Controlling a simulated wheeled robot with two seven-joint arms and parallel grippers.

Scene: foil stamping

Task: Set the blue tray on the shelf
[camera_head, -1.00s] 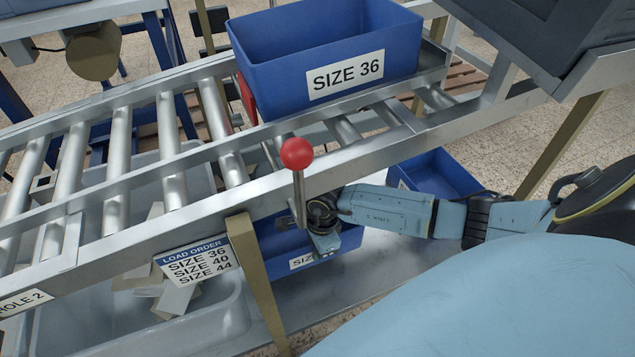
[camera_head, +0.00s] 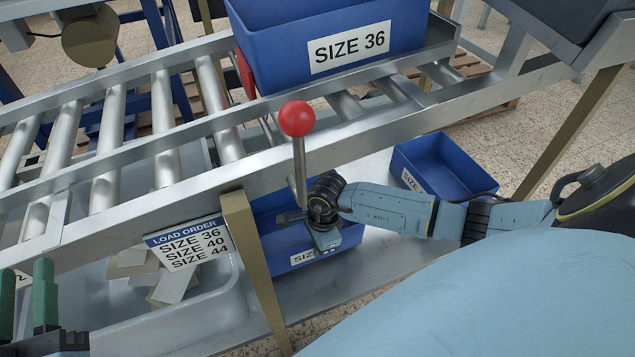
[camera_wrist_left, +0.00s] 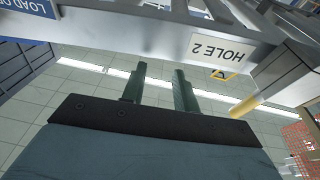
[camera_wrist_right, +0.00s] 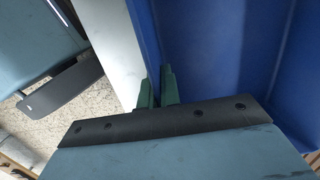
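A blue tray (camera_head: 345,240) with a partly hidden SIZE label is below the roller conveyor, at or just above the grey lower shelf (camera_head: 385,270); I cannot tell if it touches. My right gripper (camera_wrist_right: 157,88) is at its rim; the fingers are close together with the blue wall between them. In the head view my arm hides those fingertips. A second blue tray (camera_head: 450,165) sits to the right. A third, the SIZE 36 tray (camera_head: 280,55), sits on the conveyor. My left gripper (camera_head: 25,300) is open and empty at the lower left; it also shows in the left wrist view (camera_wrist_left: 160,70).
A red-knobbed lever (camera_head: 297,118) stands close to my right wrist. The conveyor rail (camera_head: 170,200) and a tan post (camera_head: 255,265) border the held tray.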

